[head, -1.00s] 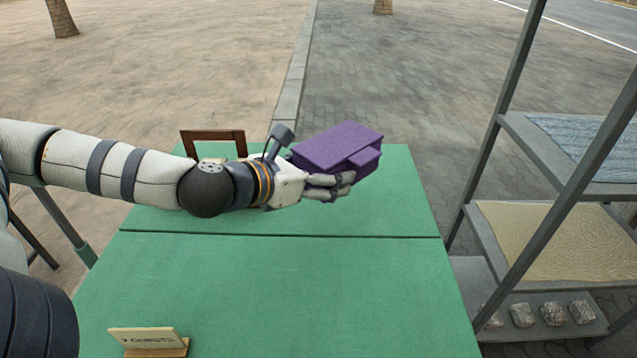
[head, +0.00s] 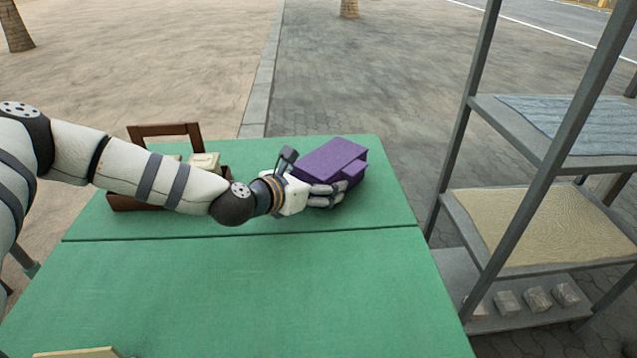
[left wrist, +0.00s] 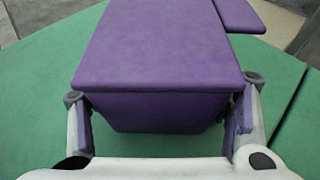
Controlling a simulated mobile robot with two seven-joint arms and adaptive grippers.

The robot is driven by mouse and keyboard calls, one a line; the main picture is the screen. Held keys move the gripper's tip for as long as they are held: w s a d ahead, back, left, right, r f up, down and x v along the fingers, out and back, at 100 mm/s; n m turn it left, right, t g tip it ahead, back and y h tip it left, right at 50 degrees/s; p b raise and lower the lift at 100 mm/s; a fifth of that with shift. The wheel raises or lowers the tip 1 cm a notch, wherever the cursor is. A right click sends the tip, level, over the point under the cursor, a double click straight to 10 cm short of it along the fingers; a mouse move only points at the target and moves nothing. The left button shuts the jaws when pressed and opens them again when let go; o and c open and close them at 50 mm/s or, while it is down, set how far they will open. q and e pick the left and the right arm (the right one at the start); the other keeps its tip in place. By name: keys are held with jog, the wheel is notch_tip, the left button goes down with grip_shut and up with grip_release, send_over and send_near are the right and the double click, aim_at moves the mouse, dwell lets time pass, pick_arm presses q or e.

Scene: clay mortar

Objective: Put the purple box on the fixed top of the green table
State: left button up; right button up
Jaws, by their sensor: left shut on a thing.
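The purple box (head: 331,161) is at the far right part of the green table (head: 250,290), beyond the seam across its top. My left gripper (head: 335,190) is shut on the near side of the box. In the left wrist view the purple box (left wrist: 160,45) fills the middle, with the fingers of my left gripper (left wrist: 160,110) on both its sides and green tabletop around it. The box is at or just above the surface; I cannot tell if it touches. My right gripper is not in view.
A brown wooden carrier (head: 165,131) with pale items stands at the far left of the table, partly behind my left arm. A pale sign (head: 80,353) is at the near edge. A grey metal shelf (head: 520,130) stands to the right. The near tabletop is mostly clear.

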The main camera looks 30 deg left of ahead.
pick_arm(q)
jog(key=shift+f, duration=0.25)
jog(key=o, duration=1.4)
jog(key=shift+r, duration=0.1)
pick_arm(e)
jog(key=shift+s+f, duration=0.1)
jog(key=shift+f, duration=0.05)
pick_arm(q)
jog(key=shift+r, duration=0.4)
jog(key=p+v, duration=0.2)
jog(key=v, duration=0.9)
jog(key=shift+s+a, duration=0.15)
jog(key=shift+s, duration=0.3)
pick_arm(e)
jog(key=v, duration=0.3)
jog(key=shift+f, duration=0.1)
